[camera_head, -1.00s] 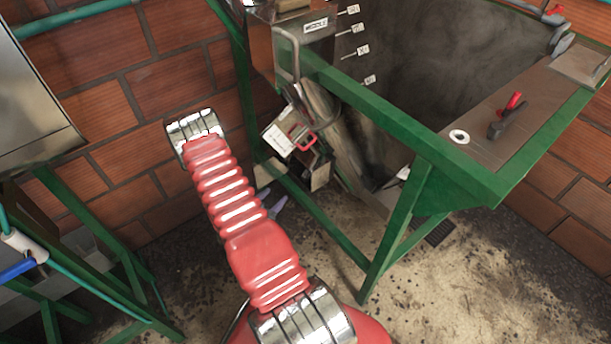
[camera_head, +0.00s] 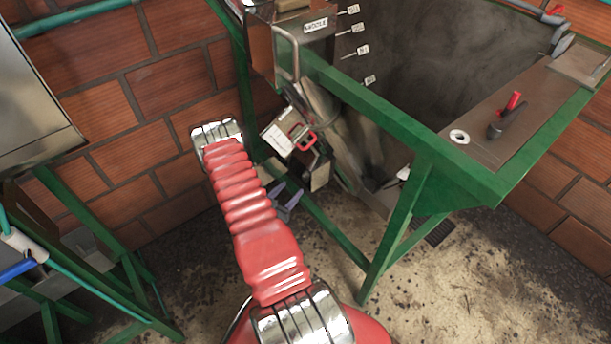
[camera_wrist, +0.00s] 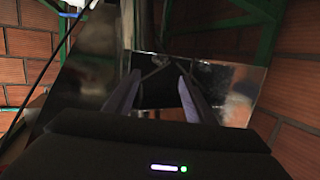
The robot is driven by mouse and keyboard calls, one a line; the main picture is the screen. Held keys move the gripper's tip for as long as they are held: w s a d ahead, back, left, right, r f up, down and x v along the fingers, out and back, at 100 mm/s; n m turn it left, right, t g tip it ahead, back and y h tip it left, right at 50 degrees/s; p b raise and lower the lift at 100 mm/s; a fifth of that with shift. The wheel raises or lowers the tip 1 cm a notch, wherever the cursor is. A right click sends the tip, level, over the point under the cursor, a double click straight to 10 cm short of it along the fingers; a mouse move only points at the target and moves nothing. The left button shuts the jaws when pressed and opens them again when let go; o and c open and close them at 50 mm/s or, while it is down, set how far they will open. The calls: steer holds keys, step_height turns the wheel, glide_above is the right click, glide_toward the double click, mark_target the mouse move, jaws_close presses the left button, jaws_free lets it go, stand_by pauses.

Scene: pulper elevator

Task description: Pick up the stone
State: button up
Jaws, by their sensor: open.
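My gripper (camera_wrist: 157,80) is open, its two grey-purple fingers apart with nothing seen between them. In the wrist view it points at a dark opening beside a shiny metal panel (camera_wrist: 232,88). In the head view its fingers (camera_head: 288,194) show past my red arm, low beside the green frame and below a metal box with a red handle (camera_head: 302,137). I cannot make out a stone for certain in either view; it may be hidden in the dark machine.
A green frame (camera_head: 425,150) with a metal top stands to the right, its legs on the dirty floor (camera_head: 430,290). A brick wall (camera_head: 150,100) closes the back. Another green stand (camera_head: 100,240) is at left. The floor at front right is clear.

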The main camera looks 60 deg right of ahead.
mark_target(303, 176)
steer(key=shift+x, duration=2.6)
steer(key=shift+f+x, duration=0.1)
steer(key=shift+x, duration=1.2)
steer(key=shift+f+x, duration=0.15)
steer(key=shift+x, duration=1.15)
steer(key=shift+w, duration=0.1)
steer(key=c, duration=1.2)
steer(key=shift+o, duration=0.2)
steer(key=shift+r, duration=0.1)
